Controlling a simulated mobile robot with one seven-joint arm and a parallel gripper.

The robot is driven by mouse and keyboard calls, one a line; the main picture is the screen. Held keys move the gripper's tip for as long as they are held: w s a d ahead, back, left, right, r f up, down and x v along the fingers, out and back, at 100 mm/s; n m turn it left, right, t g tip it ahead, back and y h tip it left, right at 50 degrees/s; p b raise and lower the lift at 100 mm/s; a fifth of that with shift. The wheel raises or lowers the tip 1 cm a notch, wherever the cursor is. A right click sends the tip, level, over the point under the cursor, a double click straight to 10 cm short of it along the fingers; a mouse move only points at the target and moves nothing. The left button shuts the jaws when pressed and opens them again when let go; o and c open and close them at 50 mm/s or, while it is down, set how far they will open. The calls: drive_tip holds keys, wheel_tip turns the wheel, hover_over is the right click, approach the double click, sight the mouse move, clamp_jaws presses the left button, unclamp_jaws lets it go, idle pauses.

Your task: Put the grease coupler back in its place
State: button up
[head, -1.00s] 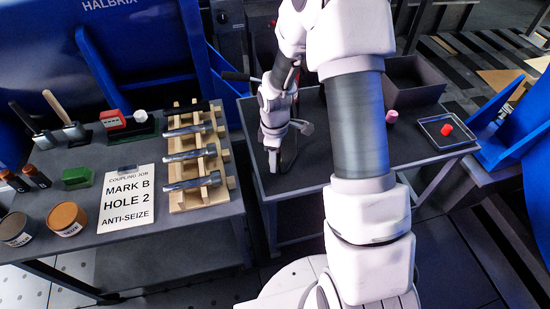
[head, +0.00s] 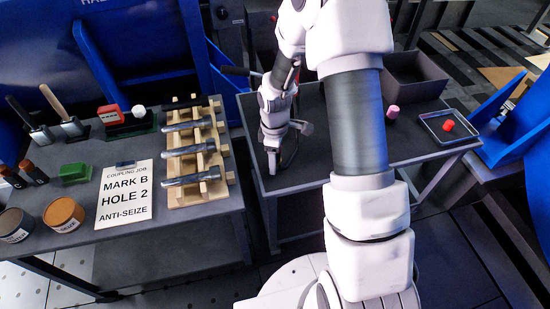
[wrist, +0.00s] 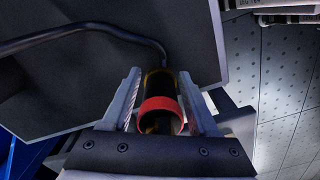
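In the wrist view, a dark cylinder with a red band (wrist: 160,108), which I take to be the grease coupler, sits between the two fingers of my gripper (wrist: 160,100). The fingers lie close against both sides of it and look shut on it. A black bent hose or rod (wrist: 85,33) comes from the left and meets its far end. In the head view, my gripper (head: 272,160) points down low over the left part of the dark right-hand table (head: 310,165). The coupler is too small and covered to make out there.
The left table holds a wooden rack (head: 200,190) with metal bolts, a sign card (head: 126,195) and several tins and tools. On the right table are an open grey bin (head: 415,85), a pink cylinder (head: 392,112) and a tray (head: 430,122) with a red piece (head: 448,126).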

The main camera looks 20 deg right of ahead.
drive_tip(key=shift+o, duration=0.6)
wheel_tip(320, 180, up, 18)
drive_tip(key=p, duration=0.5)
drive_tip(key=shift+f, duration=0.25)
